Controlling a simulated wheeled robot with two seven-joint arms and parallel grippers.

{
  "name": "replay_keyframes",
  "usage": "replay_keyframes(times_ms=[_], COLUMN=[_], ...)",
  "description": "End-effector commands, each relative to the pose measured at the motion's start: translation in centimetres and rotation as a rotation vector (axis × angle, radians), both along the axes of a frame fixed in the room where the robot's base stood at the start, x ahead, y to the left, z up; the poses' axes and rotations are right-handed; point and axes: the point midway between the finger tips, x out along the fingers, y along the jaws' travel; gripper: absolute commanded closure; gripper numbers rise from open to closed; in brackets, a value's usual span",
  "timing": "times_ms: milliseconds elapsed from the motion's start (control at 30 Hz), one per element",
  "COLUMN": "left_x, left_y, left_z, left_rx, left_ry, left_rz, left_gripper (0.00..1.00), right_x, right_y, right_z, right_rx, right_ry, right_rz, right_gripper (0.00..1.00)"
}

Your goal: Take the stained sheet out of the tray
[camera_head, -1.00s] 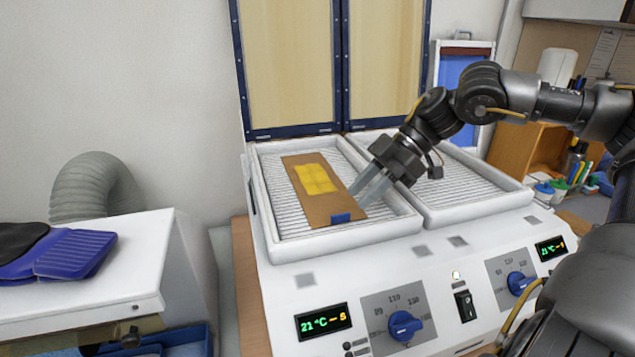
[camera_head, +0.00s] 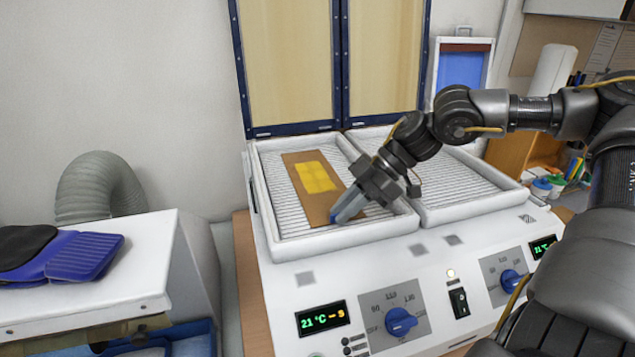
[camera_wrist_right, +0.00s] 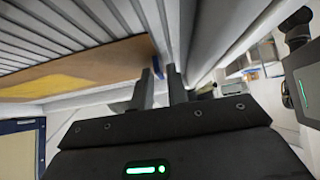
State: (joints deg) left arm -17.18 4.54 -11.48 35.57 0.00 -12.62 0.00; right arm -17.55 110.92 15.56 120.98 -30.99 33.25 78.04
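The stained sheet (camera_head: 303,165) is a brown strip with a yellow patch. It lies in the left tray (camera_head: 283,248) of the white machine, over a ribbed floor. A blue tab (camera_wrist_right: 160,70) sits at its near end and is mostly hidden in the head view. My right gripper (camera_head: 338,213) reaches down into the tray at that end. In the right wrist view its fingers (camera_wrist_right: 160,78) are apart, with the tab at the gap between the tips; they do not appear closed on it. My left gripper is not in view.
An empty ribbed tray (camera_head: 455,185) is at the right. Raised blue-framed lids (camera_head: 340,70) stand behind. The front panel has knobs (camera_head: 401,321). A white cabinet (camera_head: 140,265) at the left bears a blue and black insole (camera_head: 85,257).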

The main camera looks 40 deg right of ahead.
Motion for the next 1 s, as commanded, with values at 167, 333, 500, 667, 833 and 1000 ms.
replay_keyframes(times_ms=[167, 333, 500, 667, 833, 1000], left_x=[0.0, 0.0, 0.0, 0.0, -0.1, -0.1], left_y=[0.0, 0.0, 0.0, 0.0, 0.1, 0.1], left_z=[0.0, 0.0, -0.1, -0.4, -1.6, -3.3], left_rx=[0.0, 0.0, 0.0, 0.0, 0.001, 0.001], left_ry=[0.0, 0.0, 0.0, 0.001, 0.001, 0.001], left_rz=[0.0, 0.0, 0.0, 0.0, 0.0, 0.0], left_gripper=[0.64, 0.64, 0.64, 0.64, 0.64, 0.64], right_x=[0.0, 0.0, 0.0, 0.1, -0.3, -1.6], right_y=[0.0, 0.0, 0.0, 0.0, 0.7, 3.7], right_z=[0.0, 0.0, 0.1, 1.2, 3.7, 7.5], right_rx=[0.0, 0.0, 0.0, 0.0, -0.003, -0.006], right_ry=[0.0, 0.0, -0.001, -0.004, -0.007, -0.007], right_rz=[0.0, 0.0, 0.0, 0.001, 0.005, 0.004], right_gripper=[1.0, 1.0, 1.0, 1.0, 1.0, 1.0])
